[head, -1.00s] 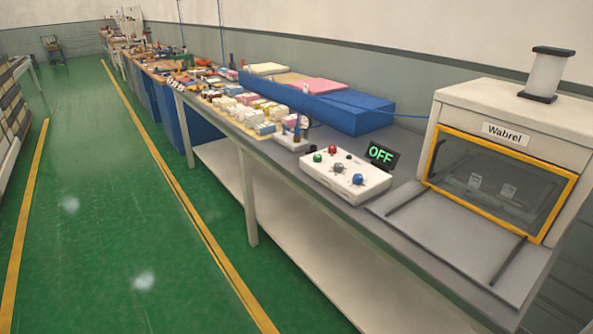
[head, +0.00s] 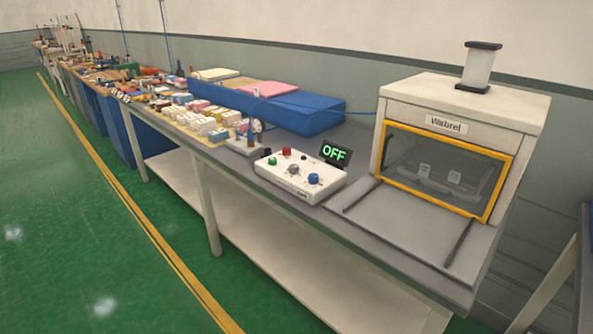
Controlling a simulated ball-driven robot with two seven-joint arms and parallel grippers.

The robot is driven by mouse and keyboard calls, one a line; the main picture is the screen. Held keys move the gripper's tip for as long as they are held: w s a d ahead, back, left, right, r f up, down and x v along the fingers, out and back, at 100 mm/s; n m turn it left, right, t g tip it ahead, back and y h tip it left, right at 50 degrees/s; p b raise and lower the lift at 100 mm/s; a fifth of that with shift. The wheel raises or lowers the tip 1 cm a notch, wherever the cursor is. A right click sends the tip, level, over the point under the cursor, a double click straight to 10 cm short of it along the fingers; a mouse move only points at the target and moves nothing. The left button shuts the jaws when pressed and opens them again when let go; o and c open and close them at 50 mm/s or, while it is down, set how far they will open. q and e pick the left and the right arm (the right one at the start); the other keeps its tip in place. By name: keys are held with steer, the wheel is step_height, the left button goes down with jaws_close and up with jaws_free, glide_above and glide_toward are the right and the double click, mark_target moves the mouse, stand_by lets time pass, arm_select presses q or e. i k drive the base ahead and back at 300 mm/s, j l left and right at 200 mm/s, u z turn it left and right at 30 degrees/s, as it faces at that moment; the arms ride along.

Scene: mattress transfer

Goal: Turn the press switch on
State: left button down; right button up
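A white control box (head: 299,182) stands on the grey workbench with several coloured knobs and buttons on its sloped top. They include a red one (head: 287,153), a green one (head: 272,161), a grey one (head: 293,169) and a blue one (head: 313,179). Which of these is the press switch I cannot tell. A small dark display (head: 335,153) behind the box reads "OFF" in green. To its right is the white press (head: 455,104) labelled "Wabrel", with an orange-framed clear window (head: 440,170). Neither of my grippers is in view.
The long workbench (head: 360,228) runs away to the left, crowded with small white and coloured blocks (head: 212,122). A blue foam block (head: 300,113) lies behind them. Green floor (head: 70,240) with a yellow line is free in front. Another table edge (head: 580,270) shows at the right.

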mark_target(287, 151)
steer(key=i+j+z, duration=0.2)
steer(key=i+j, duration=0.85)
steer(key=j, duration=0.15)
